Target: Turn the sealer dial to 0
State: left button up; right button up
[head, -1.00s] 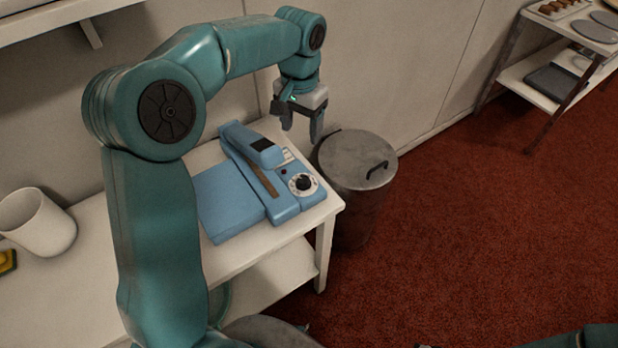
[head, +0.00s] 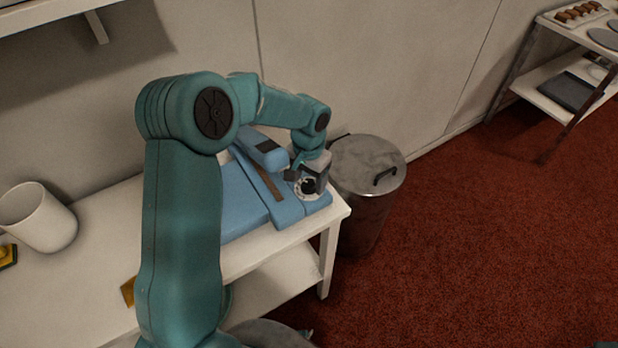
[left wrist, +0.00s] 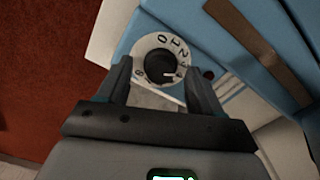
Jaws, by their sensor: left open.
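The blue sealer (head: 284,208) sits at the right end of the white table. Its dial has a black knob (left wrist: 160,67) on a white numbered ring (left wrist: 178,45), and the 0 shows at the upper left of the ring in the left wrist view. A white mark on the knob points right, toward the ring's right side. My left gripper (head: 308,186) is down at the dial, with its open fingers (left wrist: 161,80) on either side of the knob. I cannot tell whether they touch it. My right gripper is not seen.
A grey metal bin with a lid (head: 368,165) stands just right of the table (head: 262,264). A white cup (head: 38,217) stands at the left. A shelf rack (head: 555,75) is far right. Red carpet (head: 470,240) lies open on the right.

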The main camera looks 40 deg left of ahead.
pick_arm(q)
jog(key=shift+w+f, duration=0.15)
jog(key=shift+f, duration=0.25)
jog(key=shift+r, duration=0.15)
jog(key=c, duration=1.1)
jog(key=shift+o, duration=0.2)
